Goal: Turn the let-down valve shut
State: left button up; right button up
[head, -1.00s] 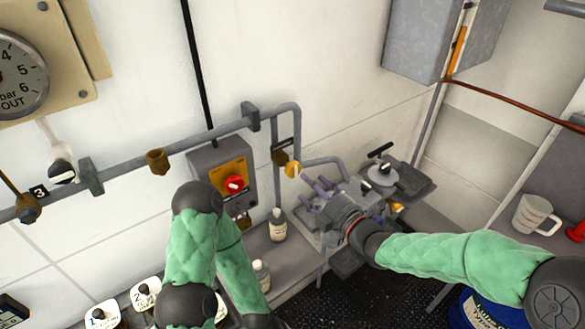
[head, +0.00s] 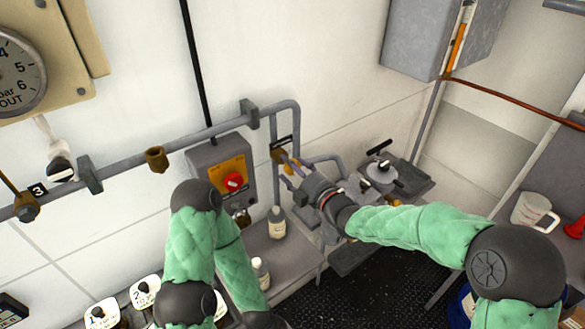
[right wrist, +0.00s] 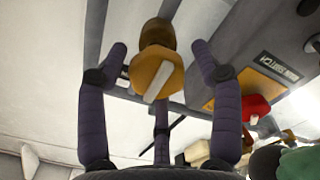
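A yellow-orange valve knob (head: 287,166) with a pale bar across its face sits on the grey pipework beside the switch box. No label readable to me names it as the let-down valve. My right gripper (head: 291,170) is at this knob and partly covers it. In the right wrist view the knob (right wrist: 157,72) lies between the spread purple fingers of my right gripper (right wrist: 162,70). The fingers are open, with a gap on both sides of the knob. The pale bar stands tilted. My left arm is folded at the lower left and its gripper is out of the frame.
A red knob (head: 233,182) on a yellow plate is just left of the right gripper. A bottle (head: 277,224) and a second bottle (head: 260,272) stand below. A clamp-like device with a black handle (head: 380,148) is to the right. A white jug (head: 535,211) stands at the far right.

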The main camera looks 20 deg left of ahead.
jog(key=c, duration=0.8)
